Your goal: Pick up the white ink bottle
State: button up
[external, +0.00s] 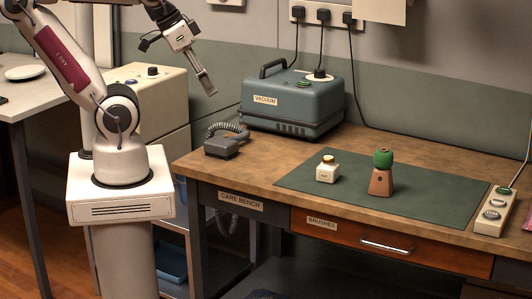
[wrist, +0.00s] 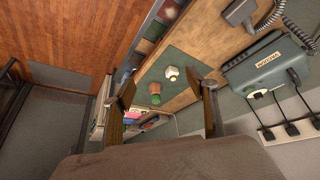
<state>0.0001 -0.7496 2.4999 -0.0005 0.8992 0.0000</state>
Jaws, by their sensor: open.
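The white ink bottle (external: 327,169) is a small squarish white bottle with a gold-brown cap and a small label. It stands upright on the dark green mat (external: 300,184) on the bench. It also shows in the wrist view (wrist: 171,73), beyond the fingers and apart from them. My gripper (external: 208,85) is high in the air at the upper left of the bench, well above and left of the bottle. Its two fingers are spread and empty in the wrist view (wrist: 166,92).
A brown block-shaped holder with a green top (external: 382,174) stands right of the bottle on the mat. A blue-grey vacuum box (external: 292,100) is at the back left, with a grey corded device (external: 221,148) before it. A switch strip (external: 494,211) lies at the right edge.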

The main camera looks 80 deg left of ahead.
jog(key=w+d+r+n+t+h, duration=0.15)
jog(key=w+d, duration=0.35)
jog(key=w, duration=0.5)
jog(key=w+d+r+n+t+h, duration=0.15)
jog(key=w+d, duration=0.35)
jog(key=w, duration=0.5)
jog(key=w+d+f+n+t+y, duration=0.1)
jog(key=w+d+f+n+t, duration=0.1)
jog(key=w, duration=0.5)
jog(key=w+d+f+n+t+y, duration=0.1)
jog(key=w+f+n, duration=0.1)
jog(key=w, duration=0.5)
jog(key=n+g+y, duration=0.2)
jog(key=n+y, duration=0.3)
jog(key=y, duration=1)
send_near(328, 172)
jog(key=w+a, duration=0.1)
jog(key=a, duration=0.1)
jog(key=w+a+r, duration=0.1)
jog(key=w, duration=0.1)
jog(key=shift+w+a+r, duration=0.15)
jog(key=shift+a+r, duration=0.05)
jog(key=shift+a, duration=0.15)
jog(key=shift+s+a+f+m+y, duration=0.3)
jog(key=shift+s+m+y, duration=0.1)
jog(key=shift+s+y, duration=0.15)
